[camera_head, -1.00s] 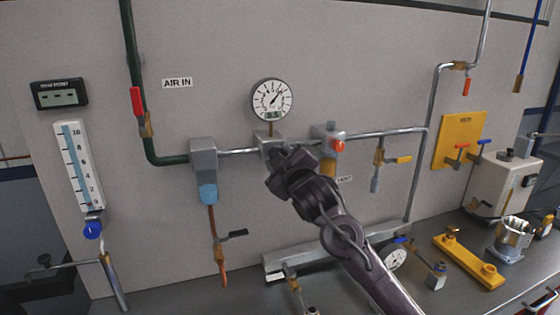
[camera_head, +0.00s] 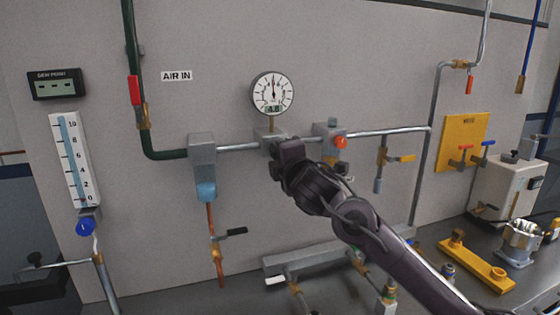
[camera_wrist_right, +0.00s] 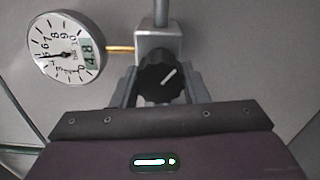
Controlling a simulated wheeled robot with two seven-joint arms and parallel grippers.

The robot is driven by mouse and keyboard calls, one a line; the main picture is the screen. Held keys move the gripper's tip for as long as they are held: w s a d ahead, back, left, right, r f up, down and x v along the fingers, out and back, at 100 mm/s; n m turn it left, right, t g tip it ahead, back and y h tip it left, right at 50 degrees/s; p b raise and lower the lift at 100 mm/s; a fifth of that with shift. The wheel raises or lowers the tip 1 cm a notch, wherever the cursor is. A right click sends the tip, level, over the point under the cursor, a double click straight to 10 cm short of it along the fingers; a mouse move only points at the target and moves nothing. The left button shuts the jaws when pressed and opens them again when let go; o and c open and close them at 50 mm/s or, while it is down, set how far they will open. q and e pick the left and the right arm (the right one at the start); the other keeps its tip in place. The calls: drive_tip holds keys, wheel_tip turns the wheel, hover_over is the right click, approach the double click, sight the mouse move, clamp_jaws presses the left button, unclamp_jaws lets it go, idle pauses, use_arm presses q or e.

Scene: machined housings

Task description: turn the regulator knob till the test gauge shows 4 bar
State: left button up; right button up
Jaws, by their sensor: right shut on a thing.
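The test gauge (camera_head: 273,93) is a round white dial on the wall above the regulator (camera_head: 268,134). Its needle points almost straight up. In the right wrist view the gauge (camera_wrist_right: 66,48) appears turned on its side, with a green digital window that seems to read 4.8. The black regulator knob (camera_wrist_right: 156,83) has a white pointer mark slanting to the upper right. My right gripper (camera_head: 279,150) is at the front of the regulator and shut on the knob, one finger on each side. In the head view it hides the knob. My left gripper is not in view.
A second block with a red button (camera_head: 340,142) sits on the pipe just right of my gripper. A filter with a blue bowl (camera_head: 205,192) hangs to the left.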

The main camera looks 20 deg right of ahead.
drive_tip(key=shift+f+n+b, duration=0.1)
drive_tip(key=shift+n+b, duration=0.2)
drive_tip(key=shift+n, duration=0.3)
drive_tip(key=o, duration=1)
drive_tip(key=shift+c, duration=0.2)
drive_tip(key=shift+s, duration=0.4)
drive_tip(key=s+b, duration=0.1)
drive_tip(key=s, duration=0.6)
drive_tip(key=shift+d+b, duration=0.15)
drive_tip(key=shift+b, duration=0.2)
